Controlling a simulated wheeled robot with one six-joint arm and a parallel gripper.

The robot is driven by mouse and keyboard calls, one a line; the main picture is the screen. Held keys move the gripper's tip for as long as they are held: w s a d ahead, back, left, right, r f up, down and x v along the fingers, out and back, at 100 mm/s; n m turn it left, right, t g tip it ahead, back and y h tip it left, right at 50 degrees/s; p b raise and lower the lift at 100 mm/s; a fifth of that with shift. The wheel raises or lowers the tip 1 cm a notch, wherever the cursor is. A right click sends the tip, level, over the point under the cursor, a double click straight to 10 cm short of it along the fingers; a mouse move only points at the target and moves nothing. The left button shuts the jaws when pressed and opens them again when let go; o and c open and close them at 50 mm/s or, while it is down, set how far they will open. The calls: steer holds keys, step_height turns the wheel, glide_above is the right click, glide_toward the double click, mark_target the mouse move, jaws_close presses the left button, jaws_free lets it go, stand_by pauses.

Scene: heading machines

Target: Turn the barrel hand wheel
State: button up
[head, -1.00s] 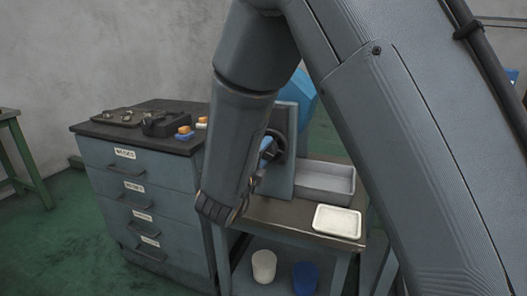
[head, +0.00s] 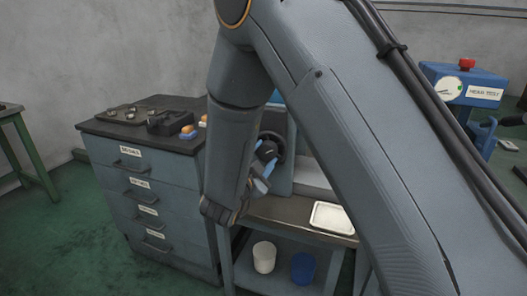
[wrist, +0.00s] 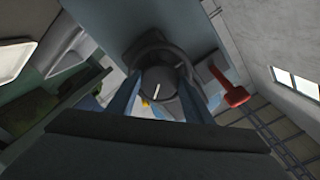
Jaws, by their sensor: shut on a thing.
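The dark round hand wheel (head: 276,143) is on the grey upright housing above the bench, partly hidden by my arm in the head view. In the wrist view the wheel's dark rim (wrist: 150,46) lies straight ahead, with a round grey hub bearing a white line in front of it. My gripper (wrist: 158,82) has its two blue fingers on either side of this hub and is shut on it. In the head view my gripper (head: 265,167) shows its blue fingers at the wheel's lower front. The exact finger contact is hard to see.
A white tray (head: 331,218) lies on the bench, with a white bin (head: 264,257) and a blue bin (head: 303,268) below. A drawer cabinet (head: 150,192) stands left. A red-ended lever (wrist: 234,94) sticks out right of the wheel. A blue tester (head: 463,84) stands at right.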

steer(key=n+p, duration=0.3)
steer(key=n, duration=0.2)
steer(key=shift+n, duration=0.3)
steer(key=n+p, duration=0.3)
steer(key=n, duration=0.2)
steer(key=shift+n, duration=0.3)
steer(key=o, duration=1)
steer(key=shift+o, duration=0.2)
steer(key=shift+s, duration=0.1)
steer(key=b+v, duration=0.1)
steer(key=v, duration=0.6)
steer(key=shift+s+a+b, duration=0.2)
steer(key=shift+s+b, duration=0.1)
